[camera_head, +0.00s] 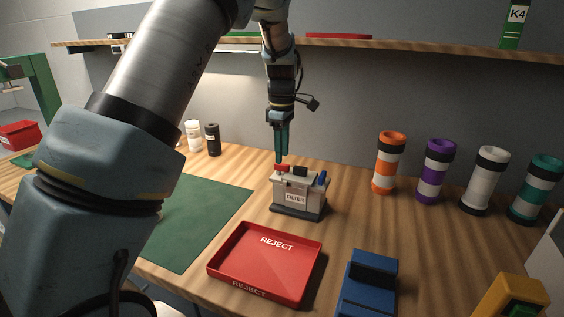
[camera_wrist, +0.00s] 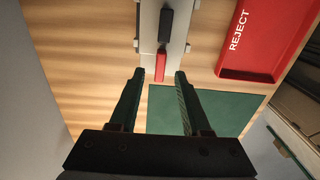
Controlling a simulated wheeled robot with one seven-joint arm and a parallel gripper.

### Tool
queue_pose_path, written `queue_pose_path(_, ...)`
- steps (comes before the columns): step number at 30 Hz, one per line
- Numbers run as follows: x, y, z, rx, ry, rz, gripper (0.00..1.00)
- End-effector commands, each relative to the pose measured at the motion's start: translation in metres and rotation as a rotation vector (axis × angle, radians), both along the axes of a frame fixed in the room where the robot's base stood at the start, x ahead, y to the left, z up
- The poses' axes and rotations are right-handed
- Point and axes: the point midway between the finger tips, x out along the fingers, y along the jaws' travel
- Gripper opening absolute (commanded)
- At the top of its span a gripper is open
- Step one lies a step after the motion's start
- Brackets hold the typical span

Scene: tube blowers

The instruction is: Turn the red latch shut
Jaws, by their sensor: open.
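The red latch (camera_head: 282,167) sits on top of the grey filter box (camera_head: 288,190), at its left end beside a black handle (camera_head: 300,171). In the wrist view the red latch (camera_wrist: 160,66) is a short bar in line with the black handle (camera_wrist: 165,25) along the box. My gripper (camera_head: 280,160) points down just above the latch in the head view. In the wrist view my gripper (camera_wrist: 158,73) has its two green-black fingers spread, with the latch between and just beyond the tips. It holds nothing.
A red REJECT tray (camera_head: 265,262) lies in front of the box, and a green mat (camera_head: 200,220) to its left. A blue block (camera_head: 368,285) stands front right. Several banded tubes (camera_head: 437,170) stand at the back right. A wooden shelf (camera_head: 400,46) hangs behind.

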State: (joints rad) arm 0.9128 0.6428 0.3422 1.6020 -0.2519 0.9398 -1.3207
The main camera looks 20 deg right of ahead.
Motion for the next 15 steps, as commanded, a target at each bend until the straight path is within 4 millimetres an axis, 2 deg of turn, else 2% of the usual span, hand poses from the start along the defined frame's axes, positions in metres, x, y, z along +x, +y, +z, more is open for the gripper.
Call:
queue_pose_path(9,0.001,-0.001,0.058,-0.002,-0.002,0.000,0.47)
queue_pose_path(15,0.000,0.000,0.075,0.001,-0.001,0.001,0.47)
